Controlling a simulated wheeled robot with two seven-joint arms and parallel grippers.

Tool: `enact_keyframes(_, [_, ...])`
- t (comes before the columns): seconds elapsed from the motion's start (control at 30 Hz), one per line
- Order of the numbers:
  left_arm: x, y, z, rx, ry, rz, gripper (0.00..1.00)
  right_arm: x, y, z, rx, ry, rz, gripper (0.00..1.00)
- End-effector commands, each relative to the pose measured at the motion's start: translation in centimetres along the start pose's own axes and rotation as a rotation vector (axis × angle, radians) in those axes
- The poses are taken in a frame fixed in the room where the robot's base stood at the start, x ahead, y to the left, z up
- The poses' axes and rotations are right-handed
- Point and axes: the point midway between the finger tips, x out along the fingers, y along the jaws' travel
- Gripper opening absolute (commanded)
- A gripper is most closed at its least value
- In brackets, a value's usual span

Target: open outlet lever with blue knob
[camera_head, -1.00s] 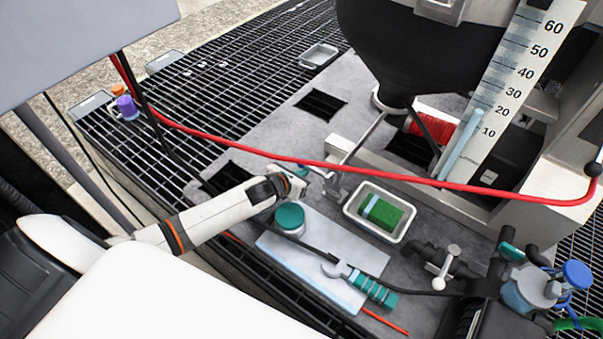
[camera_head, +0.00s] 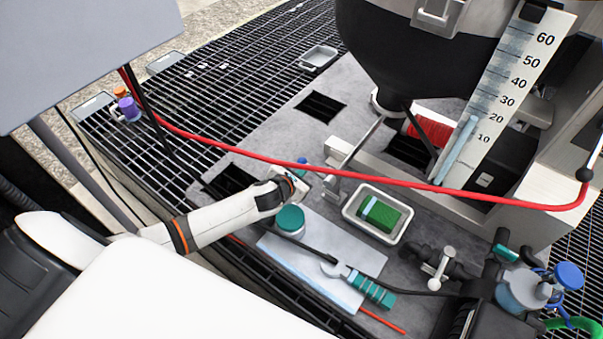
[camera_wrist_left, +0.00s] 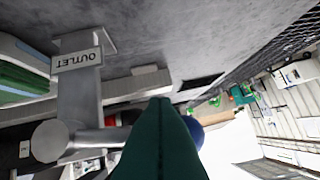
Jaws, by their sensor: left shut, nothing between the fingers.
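The outlet fitting (camera_head: 336,186) is a grey metal bracket and pipe beside the hopper. Its "OUTLET" label (camera_wrist_left: 77,59) shows upside down in the left wrist view. The blue knob (camera_head: 301,162) shows just beyond my left gripper (camera_head: 299,184). In the left wrist view the blue knob (camera_wrist_left: 196,131) is mostly hidden behind my green fingers (camera_wrist_left: 160,135), which are shut with nothing between them. The fingers overlap the grey lever bar (camera_wrist_left: 105,137); whether they touch it or the knob I cannot tell. My right gripper is not in view.
A red hose (camera_head: 340,169) crosses above the outlet area. A white tray (camera_head: 352,218) with a green sponge, a teal-lidded jar (camera_head: 290,222) and a teal-handled tool (camera_head: 372,290) lie close by. The hopper (camera_head: 405,55) stands behind.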

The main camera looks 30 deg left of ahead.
Motion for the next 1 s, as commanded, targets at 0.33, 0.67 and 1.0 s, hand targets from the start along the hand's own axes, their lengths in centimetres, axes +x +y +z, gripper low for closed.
enact_keyframes(0.33, [-1.5,0.0,-2.9,0.275,0.001,-0.163,0.00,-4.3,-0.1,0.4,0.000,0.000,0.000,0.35])
enact_keyframes(0.67, [-2.6,0.9,-4.7,0.545,0.002,-0.323,0.00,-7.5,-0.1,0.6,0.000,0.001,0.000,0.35])
enact_keyframes(1.0, [-3.5,2.5,-6.3,0.821,0.002,-0.487,0.00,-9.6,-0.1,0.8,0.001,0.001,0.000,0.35])
